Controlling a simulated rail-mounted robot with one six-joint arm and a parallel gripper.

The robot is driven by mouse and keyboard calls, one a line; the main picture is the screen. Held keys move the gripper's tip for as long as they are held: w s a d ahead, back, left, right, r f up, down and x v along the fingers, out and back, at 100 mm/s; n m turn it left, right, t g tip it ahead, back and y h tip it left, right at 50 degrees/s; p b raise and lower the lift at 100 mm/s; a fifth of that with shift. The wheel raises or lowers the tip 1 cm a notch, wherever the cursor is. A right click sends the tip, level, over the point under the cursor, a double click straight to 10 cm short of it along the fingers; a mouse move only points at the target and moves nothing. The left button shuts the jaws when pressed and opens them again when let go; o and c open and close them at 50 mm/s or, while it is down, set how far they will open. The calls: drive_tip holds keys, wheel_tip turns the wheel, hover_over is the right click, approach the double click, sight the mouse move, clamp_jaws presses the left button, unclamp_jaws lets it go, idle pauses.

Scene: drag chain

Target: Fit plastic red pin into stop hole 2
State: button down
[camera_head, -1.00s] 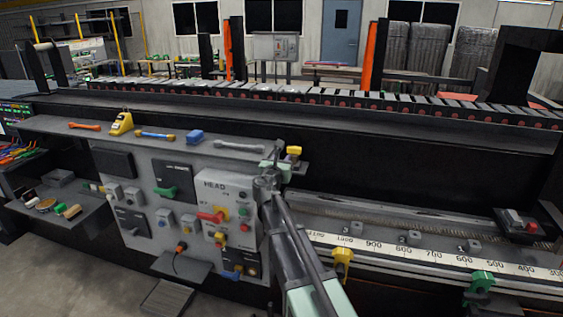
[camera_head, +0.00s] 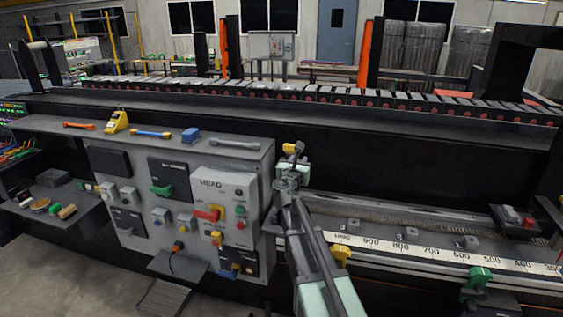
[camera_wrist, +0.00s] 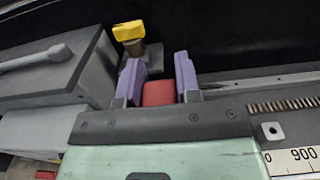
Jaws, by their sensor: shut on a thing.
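My gripper (camera_wrist: 159,80) has purple fingers shut on the red pin (camera_wrist: 158,93), of which only a blocky red part shows. In the head view my gripper (camera_head: 292,165) is at the right end of the grey control cabinet, above the left end of the scale rail, and the pin cannot be made out there. The left block (camera_wrist: 271,131) also shows in the wrist view, near the 900 mark.
The grey cabinet (camera_head: 190,222) with knobs and tools on top stands left. A yellow-topped item (camera_wrist: 128,32) is just beyond my fingers. A yellow clamp (camera_head: 341,255) and a green clamp (camera_head: 478,280) sit on the rail's front. A dark box with a red button (camera_head: 520,218) stands right.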

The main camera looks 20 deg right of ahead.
drive_tip(key=b, duration=0.9)
hover_over(412, 228)
wheel_tip(412, 228, down, 10)
drive_tip(key=shift+w+r, duration=0.2)
drive_tip(key=shift+r, duration=0.05)
drive_tip(key=shift+d, duration=0.1)
wheel_tip(412, 228, down, 5)
drive_tip(key=b, duration=0.4)
drive_tip(key=shift+r+b, duration=0.1)
drive_tip(key=shift+b, duration=0.25)
drive_tip(key=shift+f+b, duration=2.1)
drive_tip(key=shift+f, duration=0.05)
drive_tip(key=c, duration=0.7)
unclamp_jaws()
drive_tip(key=shift+r, duration=0.1)
drive_tip(key=shift+c, duration=0.2)
drive_tip(key=shift+s, duration=0.1)
drive_tip(key=v, duration=1)
drive_tip(key=shift+s+a, duration=0.2)
drive_tip(key=shift+a, duration=0.15)
drive_tip(key=shift+d, duration=0.1)
